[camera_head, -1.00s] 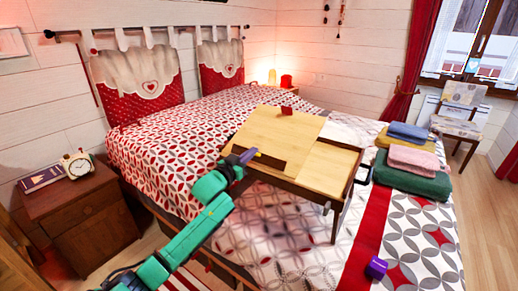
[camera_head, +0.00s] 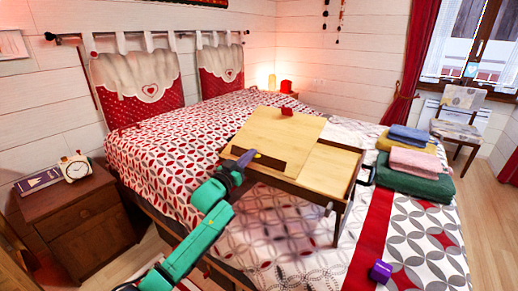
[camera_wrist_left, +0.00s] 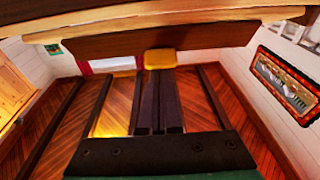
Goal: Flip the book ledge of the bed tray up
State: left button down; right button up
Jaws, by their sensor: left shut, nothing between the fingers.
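The wooden bed tray (camera_head: 325,170) stands on its legs on the bed, with its light wood top panel (camera_head: 275,135) sloping. A dark strip, apparently the book ledge (camera_head: 268,164), runs along the panel's near lower edge. My left gripper (camera_head: 250,157) is shut and empty, its tip at the left part of this strip. Whether it touches cannot be told. In the left wrist view the shut fingers (camera_wrist_left: 159,85) point at a brown wooden board (camera_wrist_left: 215,36) of the tray overhead, with a yellow tip at their end. My right gripper is out of view.
A small red block (camera_head: 287,111) sits at the panel's top edge. Folded towels (camera_head: 412,160) lie right of the tray, and a purple cube (camera_head: 380,272) lies near the bed's front. A nightstand (camera_head: 80,215) with clock and book stands at left.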

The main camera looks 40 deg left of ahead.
pick_arm(q)
jog(key=shift+s+f+t+b, duration=0.3)
jog(key=shift+t+b, duration=0.2)
jog(key=shift+b, duration=0.6)
dwell(0.6)
notch_tip(320, 180, up, 4)
jog(key=w+p, duration=0.1)
jog(key=p, duration=0.3)
jog(key=s, duration=0.9)
jog(key=shift+s+d+f+b, duration=0.2)
jog(key=shift+s+d+b, duration=0.05)
jog(key=shift+s+b, duration=0.15)
